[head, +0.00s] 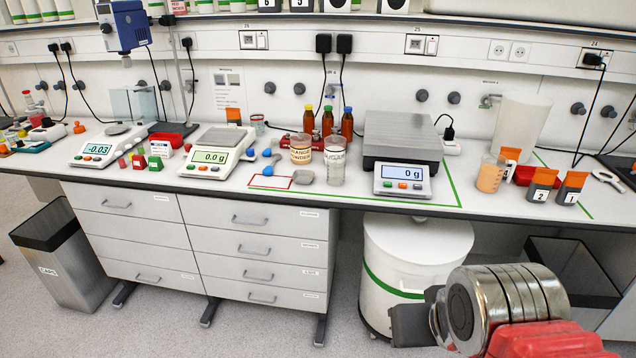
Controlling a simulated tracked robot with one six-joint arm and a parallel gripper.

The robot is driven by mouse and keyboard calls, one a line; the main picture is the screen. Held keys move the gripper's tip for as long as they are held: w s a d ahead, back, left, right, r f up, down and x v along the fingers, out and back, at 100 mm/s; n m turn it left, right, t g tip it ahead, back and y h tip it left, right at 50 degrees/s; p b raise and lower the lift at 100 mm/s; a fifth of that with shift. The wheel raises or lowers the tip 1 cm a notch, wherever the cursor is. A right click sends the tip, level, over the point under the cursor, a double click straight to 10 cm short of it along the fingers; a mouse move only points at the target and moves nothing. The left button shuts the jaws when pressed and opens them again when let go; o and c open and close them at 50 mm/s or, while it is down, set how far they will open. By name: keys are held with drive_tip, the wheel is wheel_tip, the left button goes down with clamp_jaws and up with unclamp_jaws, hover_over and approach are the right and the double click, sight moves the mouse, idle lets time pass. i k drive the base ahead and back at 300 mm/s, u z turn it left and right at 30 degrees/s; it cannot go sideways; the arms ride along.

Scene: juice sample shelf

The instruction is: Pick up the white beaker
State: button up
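A large, white, translucent beaker (523,125) stands upright near the back of the bench at the right, behind the small orange-topped pouches. Its lower part is partly hidden by them. My gripper (410,326) shows only as a dark block at the end of my arm, low in the picture at the right. It is in front of the bench and below its top, well apart from the beaker. Its fingers cannot be made out.
A beaker of orange juice (490,174), numbered pouches (542,185) and a red tray (525,175) stand before the white beaker. A large scale (403,180) is to their left. A white drum (417,255) stands under the bench edge.

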sight(336, 164)
drive_tip(key=u, duration=0.4)
drive_tip(key=k, duration=0.85)
drive_tip(key=u, duration=0.8)
drive_tip(key=i, duration=1.75)
drive_tip(key=z, duration=0.75)
drive_tip(key=i, duration=1.25)
drive_tip(key=z, duration=0.25)
